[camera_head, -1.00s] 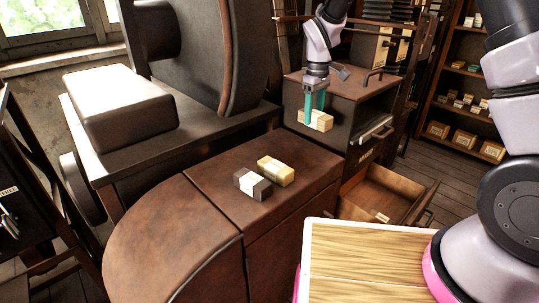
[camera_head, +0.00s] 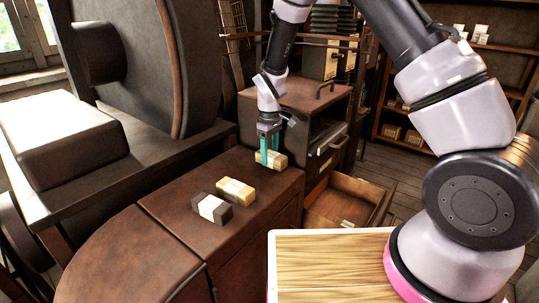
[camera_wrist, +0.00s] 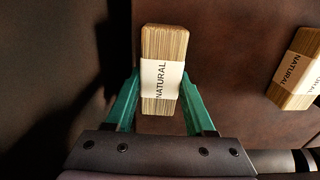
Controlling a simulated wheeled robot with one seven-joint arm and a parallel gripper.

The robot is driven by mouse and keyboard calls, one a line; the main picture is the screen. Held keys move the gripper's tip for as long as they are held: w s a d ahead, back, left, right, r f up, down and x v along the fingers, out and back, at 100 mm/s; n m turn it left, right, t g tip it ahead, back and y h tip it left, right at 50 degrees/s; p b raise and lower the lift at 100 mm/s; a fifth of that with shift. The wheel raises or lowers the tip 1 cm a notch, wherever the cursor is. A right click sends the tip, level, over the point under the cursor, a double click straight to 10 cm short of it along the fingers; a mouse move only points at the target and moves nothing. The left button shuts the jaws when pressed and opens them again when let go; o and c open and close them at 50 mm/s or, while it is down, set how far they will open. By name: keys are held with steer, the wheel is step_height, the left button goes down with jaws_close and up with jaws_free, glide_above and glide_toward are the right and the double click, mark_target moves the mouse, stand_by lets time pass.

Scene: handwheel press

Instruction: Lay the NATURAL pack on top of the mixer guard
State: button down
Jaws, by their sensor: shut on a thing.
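My gripper (camera_head: 268,150) is shut on a pale wooden pack with a white band reading NATURAL (camera_wrist: 162,72). The same held pack shows in the head view (camera_head: 277,161), over the far end of a long brown housing with a rounded near end (camera_head: 160,215). I take this housing for the mixer guard, though no label on it is readable. I cannot tell whether the held pack touches its top. A second NATURAL pack (camera_head: 236,189) lies on the housing and shows at the right of the wrist view (camera_wrist: 296,72).
A dark pack with a white band (camera_head: 212,209) lies beside the second NATURAL pack. A brown cabinet (camera_head: 300,95) stands behind, with an open drawer (camera_head: 345,205) at right. A large dark wheel-like body (camera_head: 150,70) rises at left. The housing's near part is bare.

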mark_target(270, 153)
steer(key=shift+c, duration=1.3)
jaws_free()
steer(key=shift+f, duration=0.15)
step_height(270, 153, up, 12)
steer(key=shift+r, duration=0.2)
